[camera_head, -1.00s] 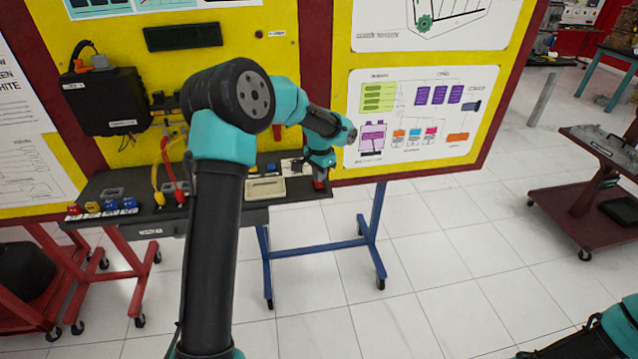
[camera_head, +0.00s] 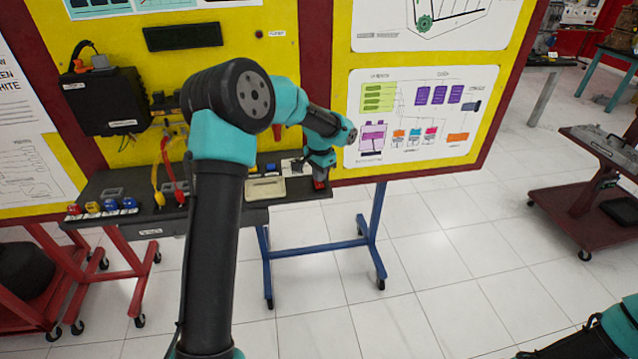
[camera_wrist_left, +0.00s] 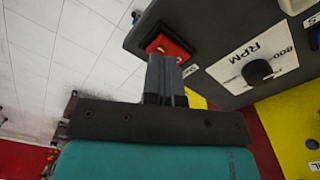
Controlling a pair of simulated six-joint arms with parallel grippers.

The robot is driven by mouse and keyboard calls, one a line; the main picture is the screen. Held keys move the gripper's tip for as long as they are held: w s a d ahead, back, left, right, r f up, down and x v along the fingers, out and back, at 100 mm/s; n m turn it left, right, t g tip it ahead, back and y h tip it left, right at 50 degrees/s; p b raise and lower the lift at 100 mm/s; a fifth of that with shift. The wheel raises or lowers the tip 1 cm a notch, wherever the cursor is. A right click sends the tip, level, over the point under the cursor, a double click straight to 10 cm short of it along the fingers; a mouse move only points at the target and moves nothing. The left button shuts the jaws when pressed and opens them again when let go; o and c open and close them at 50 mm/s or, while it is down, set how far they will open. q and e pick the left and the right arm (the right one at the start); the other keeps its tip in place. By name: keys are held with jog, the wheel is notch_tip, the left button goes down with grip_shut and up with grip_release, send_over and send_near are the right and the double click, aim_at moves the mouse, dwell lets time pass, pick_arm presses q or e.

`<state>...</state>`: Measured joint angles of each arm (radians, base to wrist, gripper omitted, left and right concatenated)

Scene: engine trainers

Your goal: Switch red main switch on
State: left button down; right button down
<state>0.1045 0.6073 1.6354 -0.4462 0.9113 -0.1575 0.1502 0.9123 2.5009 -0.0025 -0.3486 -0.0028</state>
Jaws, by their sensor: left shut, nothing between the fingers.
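The red main switch (camera_wrist_left: 166,46) shows in the left wrist view on the dark panel, near the panel's edge. In the head view it is a small red spot (camera_head: 319,184) at the right end of the trainer's shelf, partly hidden by my left arm. My left gripper (camera_wrist_left: 165,58) is shut and empty, its fingertips right at the lower part of the switch; whether they touch it I cannot tell. In the head view the left gripper (camera_head: 323,172) points down over that end of the shelf. The switch's on or off position cannot be made out. My right gripper is out of view.
A black knob (camera_wrist_left: 257,72) on a white RPM label sits beside the switch. The dark shelf (camera_head: 290,206) also carries a beige tray (camera_head: 265,189) and several coloured blocks. A yellow board with a dark red frame (camera_head: 316,80) stands behind.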

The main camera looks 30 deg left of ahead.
aim_at(320, 185)
pick_arm(q)
jog(key=shift+f, duration=1.25)
dwell(1.3)
jog(key=shift+r, duration=3.5)
jog(key=s+d+f+n+h, duration=0.1)
jog(key=s+d+f, duration=0.2)
jog(key=d+f, duration=0.55)
jog(key=s+d+f+h, duration=0.25)
jog(key=d+f, duration=0.25)
jog(key=f, duration=0.6)
jog(key=s+d+f+n, duration=0.1)
jog(key=s+f, duration=0.5)
jog(key=s, duration=0.6)
jog(key=s+d+f+n, duration=0.2)
jog(key=s+f, duration=0.3)
jog(key=s, duration=0.6)
jog(key=shift+s+d+f+n+t, duration=0.3)
jog(key=shift+s+f+n+t, duration=0.1)
jog(key=shift+n, duration=0.4)
